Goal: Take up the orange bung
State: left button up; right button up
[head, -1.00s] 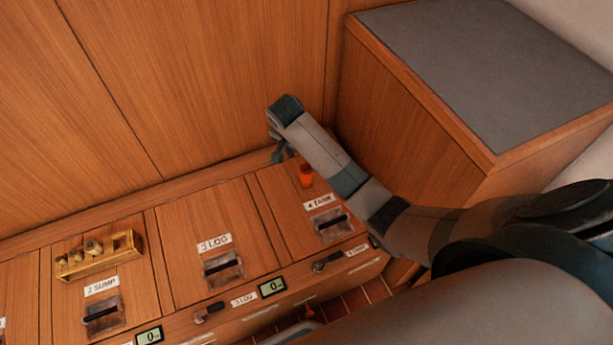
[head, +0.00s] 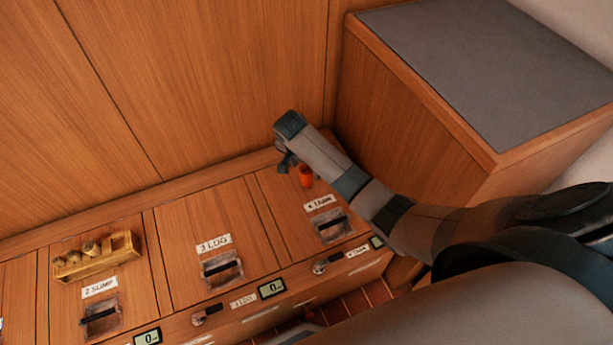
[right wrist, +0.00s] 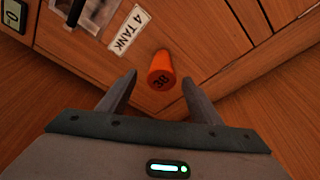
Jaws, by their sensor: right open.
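The orange bung (head: 305,176) stands on the wooden top of the "4 TANK" hatch, behind its label. My right gripper (right wrist: 158,78) is open and empty. In the head view my right gripper (head: 287,165) is partly hidden by its own wrist and is close beside the bung, on its left. I cannot tell whether a finger touches it. My left gripper is not in view.
A wooden rack (head: 97,256) with several bungs stands on the "2 SUMP" hatch. Recessed latches (head: 222,270) and small displays (head: 271,288) line the front. A wooden wall (head: 200,80) rises behind, and a grey-topped box (head: 490,70) stands at right.

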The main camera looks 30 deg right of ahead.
aim_at(306, 170)
jog(key=shift+b+x, duration=0.35)
jog(key=shift+x, duration=1.65)
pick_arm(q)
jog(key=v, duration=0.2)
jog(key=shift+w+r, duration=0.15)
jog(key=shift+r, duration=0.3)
pick_arm(e)
jog(key=c, duration=1.2)
jog(key=shift+a, duration=0.1)
jog(key=shift+c, duration=0.2)
jog(key=shift+r, duration=0.1)
jog(key=shift+w+r, duration=0.1)
jog(key=shift+r, duration=0.7)
notch_tip(306, 170, up, 3)
jog(key=shift+f+p, duration=0.15)
jog(key=shift+p, duration=0.3)
pick_arm(q)
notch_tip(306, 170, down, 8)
jog(key=p, duration=0.2)
pick_arm(e)
jog(key=s+d+r, duration=0.5)
jog(key=s+r, duration=0.1)
jog(key=s, duration=0.4)
jog(key=shift+s+d+r, duration=0.2)
jog(key=shift+s+r, duration=0.05)
jog(key=shift+r, duration=0.05)
